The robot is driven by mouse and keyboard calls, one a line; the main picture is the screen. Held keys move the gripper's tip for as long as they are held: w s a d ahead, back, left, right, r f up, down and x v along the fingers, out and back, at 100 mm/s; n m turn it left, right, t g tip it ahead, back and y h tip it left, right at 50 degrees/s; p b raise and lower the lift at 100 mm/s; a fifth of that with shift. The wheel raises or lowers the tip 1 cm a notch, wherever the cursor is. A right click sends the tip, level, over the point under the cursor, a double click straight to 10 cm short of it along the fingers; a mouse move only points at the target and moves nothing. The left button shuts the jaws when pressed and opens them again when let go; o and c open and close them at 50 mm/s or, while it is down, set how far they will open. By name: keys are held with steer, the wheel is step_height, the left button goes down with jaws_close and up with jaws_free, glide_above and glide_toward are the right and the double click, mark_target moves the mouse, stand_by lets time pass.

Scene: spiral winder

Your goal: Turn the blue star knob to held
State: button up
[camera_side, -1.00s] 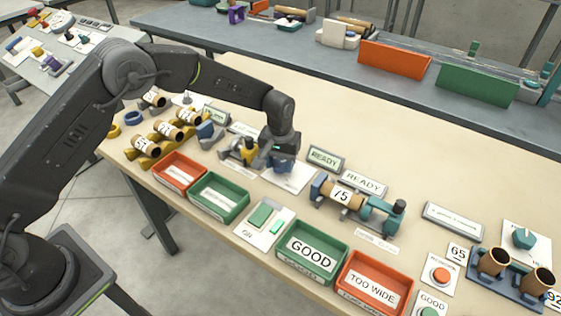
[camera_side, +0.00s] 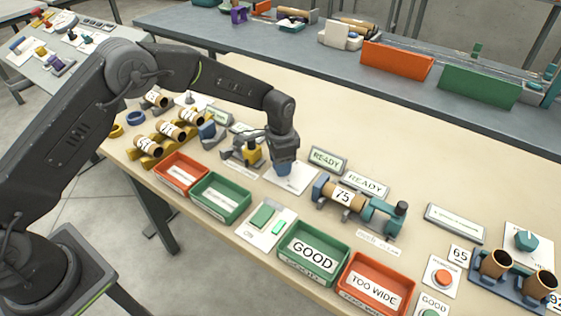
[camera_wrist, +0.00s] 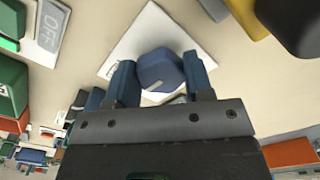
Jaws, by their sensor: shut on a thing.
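The blue star knob (camera_wrist: 160,70) sits on a white plate (camera_wrist: 150,38) and shows between my two fingers in the wrist view. My gripper (camera_wrist: 160,82) points down over it, with one finger on each side, and is shut on the knob. In the side view my gripper (camera_side: 284,168) stands over the white plate (camera_side: 296,180) and mostly hides the knob. The plate's markings are largely covered, so I cannot read the knob's setting.
A winder holding a tube marked 75 (camera_side: 343,196) stands to the right, with READY signs (camera_side: 327,158) behind it. A yellow and grey device (camera_side: 243,150) is close on the left. Green (camera_side: 222,203) and orange (camera_side: 181,177) trays and a green-button panel (camera_side: 264,219) lie in front.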

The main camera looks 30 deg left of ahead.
steer(key=m, duration=0.5)
steer(key=shift+w+a, duration=0.1)
steer(key=shift+w, duration=0.05)
steer(key=shift+m, duration=0.4)
steer(key=o, duration=0.9)
step_height(320, 180, up, 14)
steer(key=shift+f, duration=0.1)
stand_by(0.4)
